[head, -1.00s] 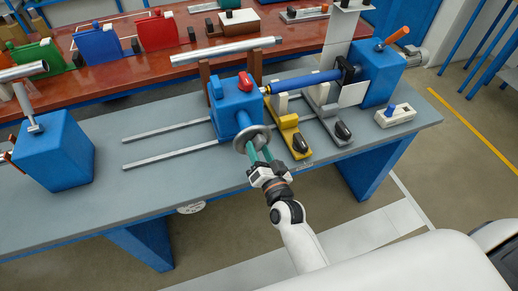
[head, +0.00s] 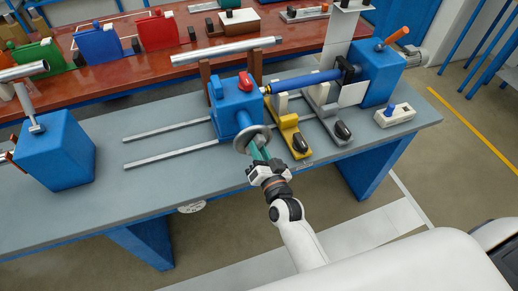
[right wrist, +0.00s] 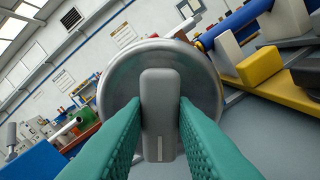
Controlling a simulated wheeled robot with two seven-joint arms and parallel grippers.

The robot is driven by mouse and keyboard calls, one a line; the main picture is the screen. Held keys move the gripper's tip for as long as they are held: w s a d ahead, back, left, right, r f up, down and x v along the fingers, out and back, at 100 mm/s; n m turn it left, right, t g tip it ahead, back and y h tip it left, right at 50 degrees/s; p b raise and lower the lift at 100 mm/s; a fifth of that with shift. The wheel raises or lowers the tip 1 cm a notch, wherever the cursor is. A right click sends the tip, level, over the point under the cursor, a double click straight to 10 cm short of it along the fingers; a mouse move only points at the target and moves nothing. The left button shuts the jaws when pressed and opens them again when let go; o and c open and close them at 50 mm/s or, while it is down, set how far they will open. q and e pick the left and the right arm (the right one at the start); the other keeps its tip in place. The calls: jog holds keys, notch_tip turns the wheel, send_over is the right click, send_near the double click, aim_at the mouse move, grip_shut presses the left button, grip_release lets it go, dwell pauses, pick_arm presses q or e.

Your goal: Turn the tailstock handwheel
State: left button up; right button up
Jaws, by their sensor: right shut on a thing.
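The tailstock (head: 234,107) is a blue block with a red knob on top, standing on two rails. Its handwheel (head: 242,140) is a grey metal disc on the side facing me. In the right wrist view the handwheel (right wrist: 115,80) fills the middle, with a grey bar-shaped handle (right wrist: 159,100) across its face. My right gripper (head: 259,157) is at the handwheel. Its green fingers (right wrist: 158,125) are shut on the handle from both sides, and the wrist looks rolled. My left gripper is not in view.
A blue rod (head: 305,82) runs from the tailstock to the blue headstock (head: 378,75). Yellow (head: 289,130) and grey (head: 325,115) supports stand close to the right of the handwheel. The grey bench (head: 75,215) is clear at front left.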

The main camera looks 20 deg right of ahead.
jog(key=shift+a+n+p, duration=0.15)
jog(key=shift+n+p, duration=2.1)
jog(key=shift+n, duration=2.65)
jog(key=o, duration=1)
jog(key=shift+s+d+b, duration=0.2)
jog(key=shift+s+b, duration=0.95)
jog(key=shift+s, duration=4.85)
